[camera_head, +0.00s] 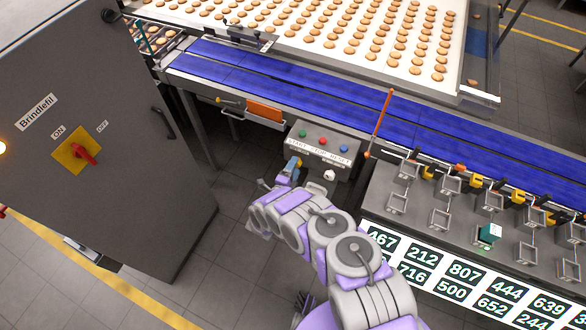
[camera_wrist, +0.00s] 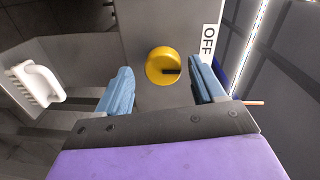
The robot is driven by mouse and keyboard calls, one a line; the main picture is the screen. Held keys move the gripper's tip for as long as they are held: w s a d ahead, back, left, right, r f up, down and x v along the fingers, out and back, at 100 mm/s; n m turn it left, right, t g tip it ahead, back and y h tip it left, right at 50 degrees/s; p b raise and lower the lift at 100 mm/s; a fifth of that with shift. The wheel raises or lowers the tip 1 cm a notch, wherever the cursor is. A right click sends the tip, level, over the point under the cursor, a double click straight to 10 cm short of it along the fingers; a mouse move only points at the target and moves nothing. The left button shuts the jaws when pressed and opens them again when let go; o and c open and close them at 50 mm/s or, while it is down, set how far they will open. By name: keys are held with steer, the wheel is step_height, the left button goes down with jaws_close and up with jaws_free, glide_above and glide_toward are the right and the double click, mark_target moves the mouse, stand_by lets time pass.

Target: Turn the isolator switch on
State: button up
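The isolator switch (camera_head: 86,153) is a red handle on a yellow square plate, on the grey cabinet (camera_head: 110,205) at the left of the head view. ON is printed to its upper left and OFF to its upper right. The handle seems turned toward OFF. My gripper (camera_head: 291,168) is well to the right of the cabinet, beside the button box. In the wrist view my gripper (camera_wrist: 162,75) is open, its blue fingers apart.
The button box (camera_head: 322,152) has green, red and blue buttons. A blue conveyor (camera_head: 300,90) and a biscuit tray (camera_head: 452,85) lie beyond. A rack of holders (camera_head: 440,218) stands at right. A white brush (camera_wrist: 38,84) is left in the wrist view. Floor lies between cabinet and arm.

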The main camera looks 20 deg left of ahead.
steer(key=shift+r, duration=0.1)
steer(key=s+a+r, duration=0.1)
steer(key=s, duration=1.6)
steer(key=shift+a, duration=0.2)
steer(key=shift+s, duration=0.1)
